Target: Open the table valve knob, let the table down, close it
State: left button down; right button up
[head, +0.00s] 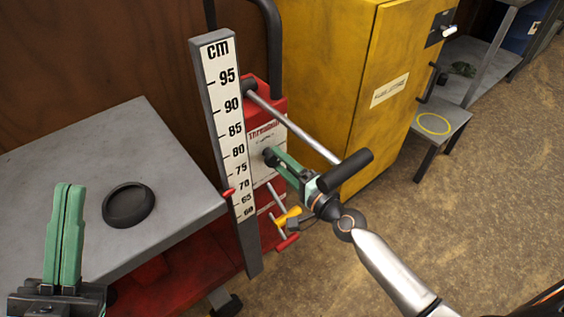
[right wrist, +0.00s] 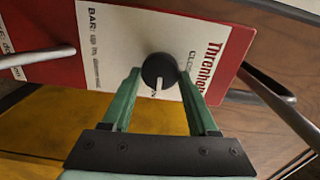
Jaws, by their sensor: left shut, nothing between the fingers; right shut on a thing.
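The black valve knob (head: 269,155) sits on the front of the red lift unit (head: 270,98). In the right wrist view the knob (right wrist: 159,71) lies between my green fingertips, its white mark pointing down in the picture. My right gripper (head: 275,157) is shut on it. The grey lift table (head: 150,150) is at the left, with a black ring (head: 128,205) on top. The red pointer (head: 229,192) on the cm scale (head: 222,110) is near the 70 mark. My left gripper (head: 70,188) is shut and empty, upright in front of the table's near part.
A bar with a black grip (head: 345,170) sticks out above my right gripper. Below are a yellow-handled lever (head: 288,216) and a red-ended one (head: 287,242). A yellow cabinet (head: 340,70) stands behind. A small grey stool (head: 440,118) is at the right; brown floor is clear in front.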

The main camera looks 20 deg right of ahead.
jog(key=shift+m, duration=0.5)
jog(key=o, duration=1.4)
jog(key=shift+c, duration=0.2)
jog(key=b+v, duration=0.2)
jog(key=v, duration=1)
jog(key=shift+s, duration=0.25)
jog(key=shift+d, duration=0.1)
